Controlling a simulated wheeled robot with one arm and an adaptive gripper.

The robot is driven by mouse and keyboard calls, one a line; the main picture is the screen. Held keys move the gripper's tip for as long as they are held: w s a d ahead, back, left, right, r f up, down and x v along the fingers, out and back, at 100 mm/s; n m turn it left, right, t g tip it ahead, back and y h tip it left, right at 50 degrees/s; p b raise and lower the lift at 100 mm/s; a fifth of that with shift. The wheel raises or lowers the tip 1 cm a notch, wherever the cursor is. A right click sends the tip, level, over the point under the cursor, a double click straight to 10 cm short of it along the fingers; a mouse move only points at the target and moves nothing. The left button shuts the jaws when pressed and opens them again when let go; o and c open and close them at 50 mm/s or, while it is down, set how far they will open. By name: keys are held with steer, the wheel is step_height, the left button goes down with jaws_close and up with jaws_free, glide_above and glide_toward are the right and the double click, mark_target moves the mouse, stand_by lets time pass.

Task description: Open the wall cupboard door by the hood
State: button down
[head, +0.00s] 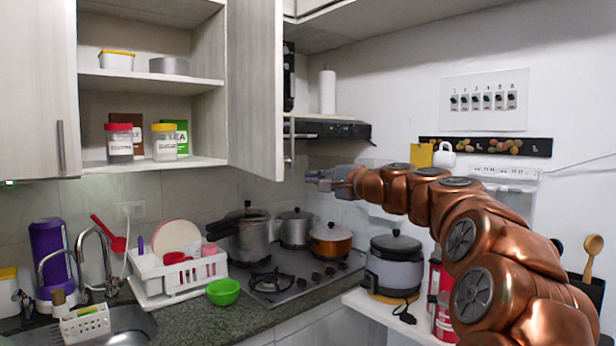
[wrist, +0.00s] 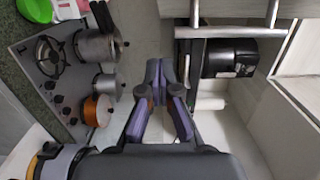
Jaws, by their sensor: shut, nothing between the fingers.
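The wall cupboard door (head: 255,90) by the hood stands swung out from its cupboard, so shelves show to its left in the head view. Its bar handle (head: 291,141) is on the side facing the hood. My gripper (head: 312,178) is just right of the door's lower edge, below the hood, and looks apart from door and handle. In the wrist view my gripper (wrist: 163,68) has its fingers together with nothing between them. A pale bar (wrist: 230,32) lies to their right there; I cannot tell if it is the handle.
The dark hood (head: 330,128) is close above my gripper. Below are the stove (head: 275,290), an orange pot (head: 330,240) and a pressure cooker (head: 246,240). The open shelves (head: 150,80) hold jars and tubs. A rice cooker (head: 393,265) stands under my arm.

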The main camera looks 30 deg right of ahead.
steer(key=b+v, duration=0.1)
steer(key=v, duration=0.9)
steer(key=shift+s+d+b, duration=0.15)
steer(key=shift+d+b, duration=0.1)
steer(key=shift+b, duration=0.1)
steer(key=w+a+f+n+g+y+p, duration=0.1)
steer(key=a+f+n+g, duration=0.1)
steer(key=a+f, duration=0.35)
steer(key=w+a+f+n+g+y, duration=0.1)
steer(key=a+f+n+g+y, duration=0.1)
steer(key=a, duration=0.7)
steer(key=s+a+f+n+g+p, duration=0.1)
steer(key=s+a+f+n+g, duration=0.15)
steer(key=a+f, duration=0.4)
steer(key=s+a+f+n+g+p, duration=0.1)
steer(key=s+a+f+n+g, duration=0.1)
steer(key=s+a+f+g, duration=0.35)
steer(key=s+a+f+n+g+h+p, duration=0.1)
steer(key=s+a+f+n+g+h, duration=0.2)
steer(key=s+a+f, duration=0.55)
steer(key=s+d+f+n+g+h+p, duration=0.1)
steer(key=s+d+f+n+g+h, duration=0.1)
steer(key=s+f, duration=0.3)
steer(key=s+d+f+n+g+h+p, duration=0.1)
steer(key=s+d+f, duration=0.3)
steer(key=s, duration=0.8)
steer(key=shift+d+f+n+g+h, duration=0.3)
steer(key=shift+f+n+g+h, duration=0.2)
steer(key=shift+g, duration=0.2)
steer(key=shift+s, duration=0.1)
